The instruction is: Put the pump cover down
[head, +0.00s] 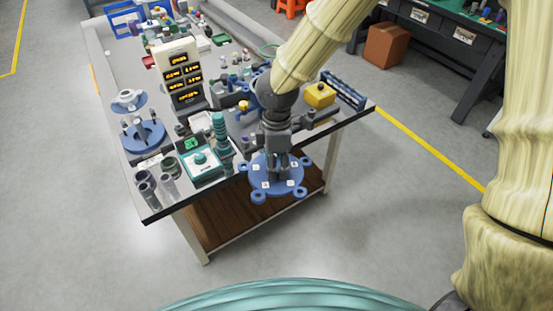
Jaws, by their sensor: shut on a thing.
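A blue disc-shaped cover with several lugs around its rim, which looks like the pump cover (262,188), hangs at the front right edge of the workbench (152,212). My gripper (274,172) points down and is shut on the middle of the cover. The cover overlaps the table's front edge in the picture, and its height above the top is hard to tell. My fingertips are partly hidden by my wrist. A similar blue round piece with upright posts (144,138) stands on the left of the bench.
Near the cover are a teal device (200,166) and dark cylinders (147,186). A panel with lit displays (180,74) stands behind. A yellow box (320,95) and a blue rack (344,90) sit at the right edge. Floor in front is clear.

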